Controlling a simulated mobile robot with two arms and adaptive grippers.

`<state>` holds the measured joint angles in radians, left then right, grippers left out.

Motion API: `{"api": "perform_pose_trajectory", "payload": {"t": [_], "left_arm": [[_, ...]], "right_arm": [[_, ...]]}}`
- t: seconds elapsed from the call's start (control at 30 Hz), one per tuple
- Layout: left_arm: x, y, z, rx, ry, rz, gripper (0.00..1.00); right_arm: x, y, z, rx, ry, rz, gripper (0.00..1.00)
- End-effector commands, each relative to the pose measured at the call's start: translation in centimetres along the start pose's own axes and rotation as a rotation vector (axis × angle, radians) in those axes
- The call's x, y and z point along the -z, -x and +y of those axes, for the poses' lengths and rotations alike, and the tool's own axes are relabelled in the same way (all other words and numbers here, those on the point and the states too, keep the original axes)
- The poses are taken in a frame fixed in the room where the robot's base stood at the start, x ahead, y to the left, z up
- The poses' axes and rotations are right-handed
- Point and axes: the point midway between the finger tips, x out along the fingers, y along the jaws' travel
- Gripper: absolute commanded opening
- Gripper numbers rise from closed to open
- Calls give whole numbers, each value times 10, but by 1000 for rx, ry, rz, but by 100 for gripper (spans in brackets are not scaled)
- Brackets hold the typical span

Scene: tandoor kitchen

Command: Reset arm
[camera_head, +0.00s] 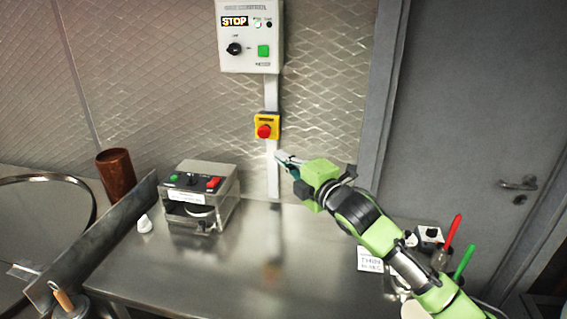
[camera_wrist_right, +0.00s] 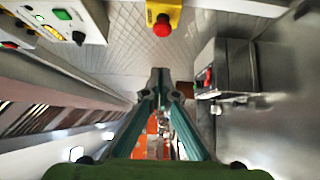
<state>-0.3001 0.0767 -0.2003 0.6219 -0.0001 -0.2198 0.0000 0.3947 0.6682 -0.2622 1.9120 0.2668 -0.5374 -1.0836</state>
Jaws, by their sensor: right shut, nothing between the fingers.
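My right gripper (camera_head: 281,158) is at the end of the green and black arm that comes in from the right. It hangs in the air in front of the wall, a little below the yellow box with the red button (camera_head: 264,130), and apart from it as far as I can tell. Its fingers (camera_wrist_right: 163,88) are shut with nothing between them in the right wrist view. The red button also shows at the top of that view (camera_wrist_right: 162,27). My left gripper is in neither view.
A control box (camera_head: 249,38) with a STOP sign is on the wall. A metal device with buttons (camera_head: 200,196) stands on the steel counter (camera_head: 262,290). A brown cylinder (camera_head: 115,176) and a round rim are at left. A grey door (camera_head: 470,110), markers and a small sign are at right.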

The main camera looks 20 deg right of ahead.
Motion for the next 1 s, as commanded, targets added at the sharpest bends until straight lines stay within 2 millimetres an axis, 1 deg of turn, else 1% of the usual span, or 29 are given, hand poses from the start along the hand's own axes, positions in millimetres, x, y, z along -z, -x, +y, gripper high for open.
{"api": "perform_pose_trajectory", "payload": {"t": [0.03, 0.1, 0.53, 0.57, 0.63, 0.67, 0.73, 0.77, 0.8, 0.83, 0.87, 0.9, 0.97, 1.0], "left_arm": [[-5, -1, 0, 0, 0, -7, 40], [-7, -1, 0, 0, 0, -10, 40], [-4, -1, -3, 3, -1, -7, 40], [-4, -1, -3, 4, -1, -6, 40], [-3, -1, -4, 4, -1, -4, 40], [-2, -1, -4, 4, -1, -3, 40], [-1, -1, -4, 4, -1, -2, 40], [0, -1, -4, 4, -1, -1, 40], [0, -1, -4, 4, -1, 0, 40], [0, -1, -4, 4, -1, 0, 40], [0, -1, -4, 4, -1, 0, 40], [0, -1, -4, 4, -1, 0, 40], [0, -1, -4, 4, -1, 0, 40], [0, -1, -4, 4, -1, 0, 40]], "right_arm": [[0, 2, 0, 0, 1, 0, 0], [0, 2, 0, 0, 0, 0, 0], [0, 2, 0, 1, -1, 0, 0], [1, 2, -2, 5, -6, 0, 0], [6, 6, -14, 28, -35, -1, 0], [9, 8, -23, 47, -56, -4, 0], [20, 18, -53, 110, -135, -14, 0], [26, 25, -69, 145, -179, -23, 0], [34, 36, -93, 198, -246, -39, 0], [40, 46, -112, 242, -301, -56, 0], [47, 57, -131, 287, -360, -76, 0], [56, 74, -156, 347, -439, -109, 0], [68, 102, -191, 436, -556, -166, 0], [76, 123, -212, 492, -633, -212, 0]]}}
